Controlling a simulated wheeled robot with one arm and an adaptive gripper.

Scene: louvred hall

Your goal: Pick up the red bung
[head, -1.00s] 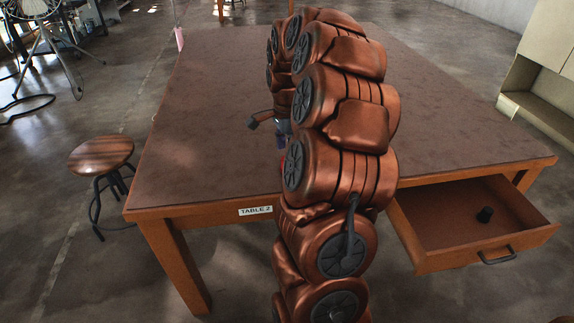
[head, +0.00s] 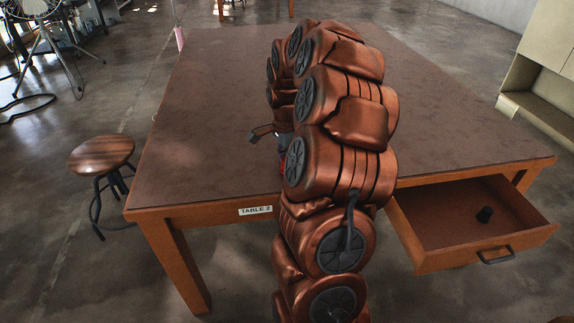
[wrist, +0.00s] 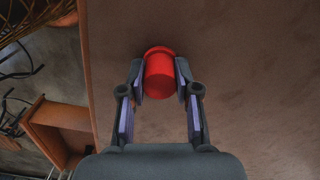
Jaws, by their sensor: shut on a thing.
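The red bung (wrist: 160,74) is in the middle of the wrist view, between the two fingertips of my gripper (wrist: 159,80). My gripper is shut on it, with one finger pad against each side. The brown tabletop (wrist: 245,80) lies behind it in that view; I cannot tell whether the bung touches the table. In the head view, part of my gripper (head: 264,134) shows left of my copper-coloured arm, over the table. The arm hides most of the gripper and nearly all of the bung there.
A round wooden stool (head: 101,155) stands left of the table. The tabletop (head: 210,120) around my arm is largely clear.

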